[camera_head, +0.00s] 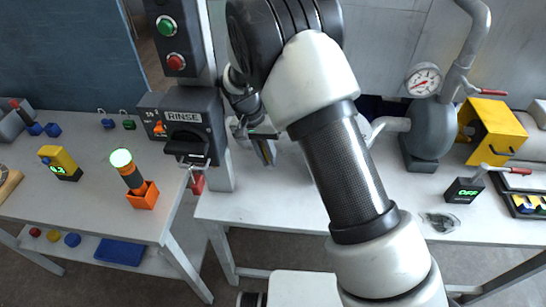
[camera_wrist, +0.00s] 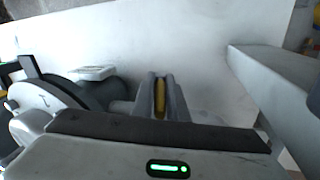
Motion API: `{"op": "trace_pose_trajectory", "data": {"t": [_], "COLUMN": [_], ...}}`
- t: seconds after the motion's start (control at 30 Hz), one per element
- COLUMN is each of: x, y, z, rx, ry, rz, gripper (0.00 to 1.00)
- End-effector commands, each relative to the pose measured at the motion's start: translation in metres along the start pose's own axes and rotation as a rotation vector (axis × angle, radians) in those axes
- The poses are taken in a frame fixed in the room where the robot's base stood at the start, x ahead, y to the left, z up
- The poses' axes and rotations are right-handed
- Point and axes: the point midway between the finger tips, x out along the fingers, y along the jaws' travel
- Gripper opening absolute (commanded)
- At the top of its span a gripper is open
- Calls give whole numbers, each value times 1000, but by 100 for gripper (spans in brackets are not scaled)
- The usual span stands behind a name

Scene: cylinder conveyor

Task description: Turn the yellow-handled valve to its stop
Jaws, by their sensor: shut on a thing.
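The yellow handle (camera_wrist: 160,100) of the valve shows as a narrow upright strip between the two grey fingers of my gripper (camera_wrist: 161,88) in the wrist view. The fingers are shut on it, one on each side. In the head view my gripper (camera_head: 265,149) points down over the white table, left of my forearm and just right of the RINSE box. The valve body cannot be made out clearly there; my arm and gripper cover much of that area. How far the handle is turned cannot be told.
The RINSE box (camera_head: 193,124) and its post stand close left of my gripper. A grey tank (camera_head: 433,130) with a gauge and pipes stands to the right, beside a yellow box (camera_head: 491,130) and a display reading OFF (camera_head: 464,191). The left table (camera_head: 90,190) carries small devices.

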Motion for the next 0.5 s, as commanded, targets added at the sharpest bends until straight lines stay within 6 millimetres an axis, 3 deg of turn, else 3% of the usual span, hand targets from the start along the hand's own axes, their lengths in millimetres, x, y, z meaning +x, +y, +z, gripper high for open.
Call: {"op": "trace_pose_trajectory", "data": {"t": [0.2,0.23,0.3,0.5], "x": [0,0,0,0], "y": [1,1,1,1], "z": [-2,-2,-1,-1], "rx": [0,0,0,0], "ry": [3,3,3,1], "rz": [-1,-1,-1,-1], "gripper": [0,18,30,32]}}
